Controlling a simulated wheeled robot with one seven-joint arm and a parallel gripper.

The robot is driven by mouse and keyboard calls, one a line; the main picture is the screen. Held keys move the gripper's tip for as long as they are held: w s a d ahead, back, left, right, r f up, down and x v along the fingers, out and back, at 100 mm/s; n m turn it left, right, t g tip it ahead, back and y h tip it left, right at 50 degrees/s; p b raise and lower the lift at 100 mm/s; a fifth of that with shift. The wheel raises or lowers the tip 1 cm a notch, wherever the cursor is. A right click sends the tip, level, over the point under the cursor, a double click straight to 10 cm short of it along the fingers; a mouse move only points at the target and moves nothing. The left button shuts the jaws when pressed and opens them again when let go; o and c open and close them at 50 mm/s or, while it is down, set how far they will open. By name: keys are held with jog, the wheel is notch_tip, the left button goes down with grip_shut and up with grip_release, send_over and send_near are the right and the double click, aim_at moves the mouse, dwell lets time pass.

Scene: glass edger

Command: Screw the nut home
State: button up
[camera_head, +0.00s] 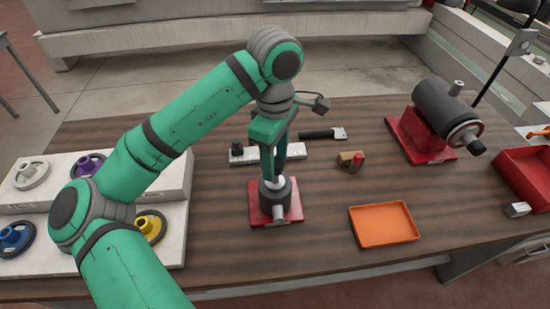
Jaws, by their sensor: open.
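A red square base (259,218) carries a short dark cylinder (284,197) near the middle of the wooden table. A pale round piece (272,184) sits at the top of the cylinder; it may be the nut, but its thread and seating are too small to tell. My gripper (273,176) points down directly over the cylinder. Its two fingers are open, one on each side of the pale piece. I cannot tell whether the fingers touch it. The fingers hide part of the cylinder's top.
An orange tray (384,224) lies empty to the right. A dark motor-like cylinder (444,104) on a red base stands at the back right, by a red bin (520,178). Colored handwheels (150,226) sit on a white stepped stand (120,165) at left.

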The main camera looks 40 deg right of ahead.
jog(key=c, duration=1)
jog(key=shift+o, duration=0.2)
jog(key=m, duration=1.5)
jog(key=shift+w+a+m, duration=0.1)
jog(key=shift+m, duration=0.2)
jog(key=m, duration=0.8)
jog(key=shift+f+m, duration=0.1)
jog(key=shift+m, duration=0.2)
jog(key=m, duration=0.3)
